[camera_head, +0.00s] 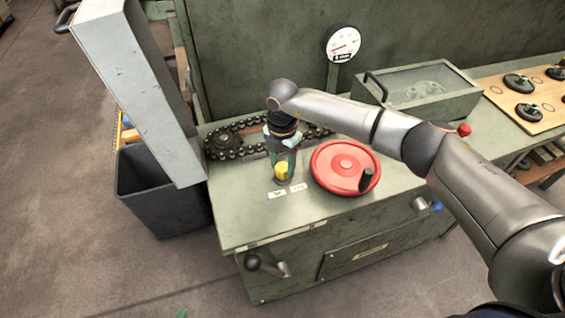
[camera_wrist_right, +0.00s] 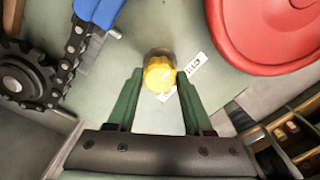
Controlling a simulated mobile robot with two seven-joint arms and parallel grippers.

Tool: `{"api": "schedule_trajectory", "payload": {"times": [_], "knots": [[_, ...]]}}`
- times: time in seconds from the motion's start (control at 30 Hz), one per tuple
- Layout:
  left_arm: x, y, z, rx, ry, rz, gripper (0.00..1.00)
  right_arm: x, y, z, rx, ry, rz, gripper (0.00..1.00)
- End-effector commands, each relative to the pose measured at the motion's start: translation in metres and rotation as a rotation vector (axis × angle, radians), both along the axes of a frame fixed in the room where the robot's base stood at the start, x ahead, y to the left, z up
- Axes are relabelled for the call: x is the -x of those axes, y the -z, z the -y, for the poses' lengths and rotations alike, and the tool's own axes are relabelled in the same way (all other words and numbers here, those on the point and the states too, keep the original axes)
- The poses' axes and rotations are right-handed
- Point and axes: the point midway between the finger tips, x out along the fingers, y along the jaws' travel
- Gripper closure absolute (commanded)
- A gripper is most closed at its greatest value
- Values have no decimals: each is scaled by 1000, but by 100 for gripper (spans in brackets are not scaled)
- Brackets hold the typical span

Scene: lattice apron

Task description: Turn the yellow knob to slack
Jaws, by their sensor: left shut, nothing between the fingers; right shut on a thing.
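The yellow knob (camera_head: 281,172) stands on the green bench top, left of the red handwheel. Two small white labels (camera_head: 288,191) lie in front of it, their text too small to read surely. My right gripper (camera_head: 282,167) points down over the knob. In the right wrist view the knob (camera_wrist_right: 159,75) sits between the tips of its green fingers (camera_wrist_right: 158,82), and the gripper is shut on it. Only a small green tip, seemingly of my left gripper (camera_head: 181,314), shows at the bottom edge of the head view, away from the bench.
The red handwheel (camera_head: 336,159) with a black handle is close right of the knob. A chain and sprocket (camera_head: 222,144) lie behind left. A dial gauge (camera_head: 342,43) and a glass-topped box (camera_head: 420,88) stand behind. A tall grey panel (camera_head: 135,90) and dark bin (camera_head: 160,205) stand left.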

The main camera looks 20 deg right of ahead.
Motion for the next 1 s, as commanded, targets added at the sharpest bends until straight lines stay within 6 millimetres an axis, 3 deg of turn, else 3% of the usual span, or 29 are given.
{"api": "schedule_trajectory", "payload": {"times": [0.23,0.27,0.5,0.8,1.0], "knots": [[0,0,0,0,0,0,100,-1,-1,0,0,5,2,100],[0,0,0,0,0,0,100,-1,-1,0,0,4,2,45],[0,0,0,0,0,1,100,0,-1,0,-1,3,1,19],[0,0,0,1,-1,1,100,0,-3,0,-1,1,1,19],[0,1,0,1,-1,1,100,-1,-31,0,-1,1,5,19]]}}
